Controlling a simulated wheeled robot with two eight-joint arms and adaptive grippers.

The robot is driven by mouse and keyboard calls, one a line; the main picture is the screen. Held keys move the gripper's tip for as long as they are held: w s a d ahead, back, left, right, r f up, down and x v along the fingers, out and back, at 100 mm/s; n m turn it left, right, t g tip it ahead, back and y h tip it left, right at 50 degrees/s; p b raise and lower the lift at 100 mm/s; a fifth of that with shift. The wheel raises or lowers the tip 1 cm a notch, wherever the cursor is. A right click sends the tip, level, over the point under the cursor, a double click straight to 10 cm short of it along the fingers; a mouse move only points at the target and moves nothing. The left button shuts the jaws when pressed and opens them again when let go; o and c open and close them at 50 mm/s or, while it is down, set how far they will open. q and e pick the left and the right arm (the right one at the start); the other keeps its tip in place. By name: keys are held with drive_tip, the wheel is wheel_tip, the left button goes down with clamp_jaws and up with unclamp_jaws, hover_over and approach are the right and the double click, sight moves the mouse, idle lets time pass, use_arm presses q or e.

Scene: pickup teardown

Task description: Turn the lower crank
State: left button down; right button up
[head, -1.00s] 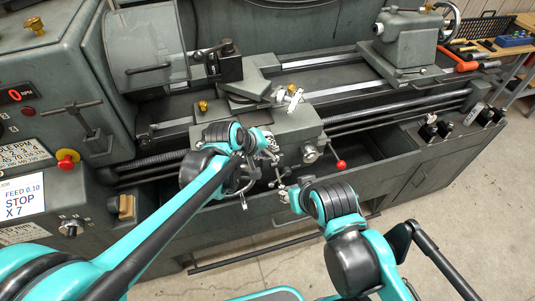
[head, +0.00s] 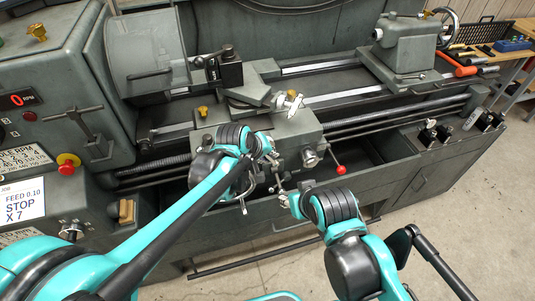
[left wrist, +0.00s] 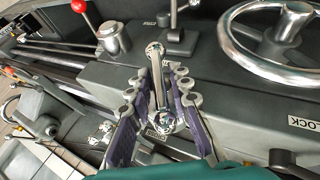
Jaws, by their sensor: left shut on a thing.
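The lower crank (left wrist: 157,88) is a bright metal arm with rounded ends on the dark carriage front, seen in the left wrist view. My left gripper (left wrist: 156,80) has its ribbed fingers on both sides of this crank and is shut on it. In the head view my left gripper (head: 268,158) is at the carriage front, where my own wrist partly hides it and the crank. My right gripper (head: 287,200) is lower and to the right, in front of the lathe; its fingers are too small to read.
A chrome handwheel (left wrist: 272,35) lies to the right of the crank in the wrist view. A red-knobbed lever (head: 341,169) sticks out right of my left gripper. The tool post (head: 230,68) stands above the carriage. Open floor (head: 460,215) lies at the right.

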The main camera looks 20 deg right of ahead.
use_arm(q)
drive_tip(key=y+p, duration=0.2)
drive_tip(key=shift+d+r+m+y, duration=0.2)
drive_tip(key=shift+m+y, duration=0.1)
drive_tip(key=shift+m, duration=0.1)
drive_tip(key=shift+y+p, duration=0.6)
drive_tip(key=shift+y, duration=0.4)
drive_tip(key=shift+w+f+m+y, duration=0.1)
drive_tip(key=shift+m+y, duration=0.2)
drive_tip(key=shift+y, duration=0.8)
drive_tip(key=c, duration=1.6)
unclamp_jaws()
drive_tip(key=v, duration=1.2)
